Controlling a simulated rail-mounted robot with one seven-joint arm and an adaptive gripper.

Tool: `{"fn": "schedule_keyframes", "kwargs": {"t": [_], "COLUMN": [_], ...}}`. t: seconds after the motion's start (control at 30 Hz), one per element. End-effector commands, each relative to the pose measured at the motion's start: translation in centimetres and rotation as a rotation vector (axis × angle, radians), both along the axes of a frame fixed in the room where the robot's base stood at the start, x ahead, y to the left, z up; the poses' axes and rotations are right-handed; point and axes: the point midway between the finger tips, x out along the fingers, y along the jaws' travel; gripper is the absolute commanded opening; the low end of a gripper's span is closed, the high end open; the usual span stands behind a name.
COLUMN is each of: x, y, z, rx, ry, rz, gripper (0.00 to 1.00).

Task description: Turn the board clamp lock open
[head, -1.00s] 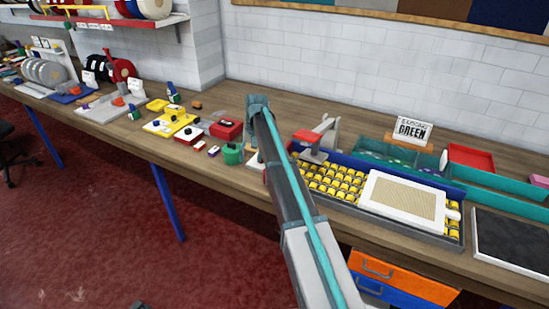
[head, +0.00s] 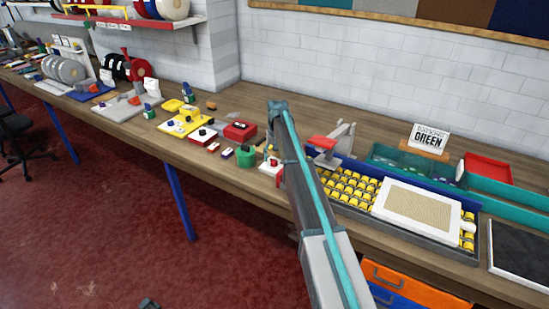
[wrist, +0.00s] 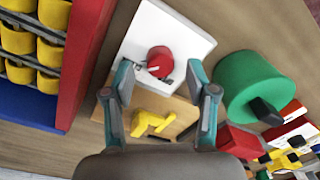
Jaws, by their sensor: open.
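In the wrist view a red round knob (wrist: 160,62) with a white pointer mark sits on a white plate (wrist: 184,28). Below it, a yellow handle (wrist: 152,124) lies on a wooden block (wrist: 178,109). I cannot tell for sure which of these is the board clamp lock. My gripper (wrist: 160,80) is open and empty, its fingers spread either side of the space between knob and handle. How far it is above them is unclear. In the head view the white plate (head: 267,168) shows in part beside my arm, which hides most of that spot.
A green cylinder (wrist: 252,82) with a dark knob stands close right of the plate. A red-walled tray (wrist: 88,55) of yellow pieces is on the left. In the head view a red-topped device (head: 322,142) stands right of my arm, near a white framed board (head: 418,207).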

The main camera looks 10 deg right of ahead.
Motion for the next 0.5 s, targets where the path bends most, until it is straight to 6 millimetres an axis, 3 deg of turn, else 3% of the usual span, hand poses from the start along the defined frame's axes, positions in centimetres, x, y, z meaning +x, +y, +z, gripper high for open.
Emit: {"fn": "schedule_keyframes", "kwargs": {"t": [0.2, 0.5], "x": [0.0, 0.0], "y": [0.1, 0.1], "z": [-1.5, -1.7], "rx": [0.0, 0.0], "ry": [0.0, 0.0], "rz": [0.0, 0.0], "gripper": [0.57, 0.56]}}
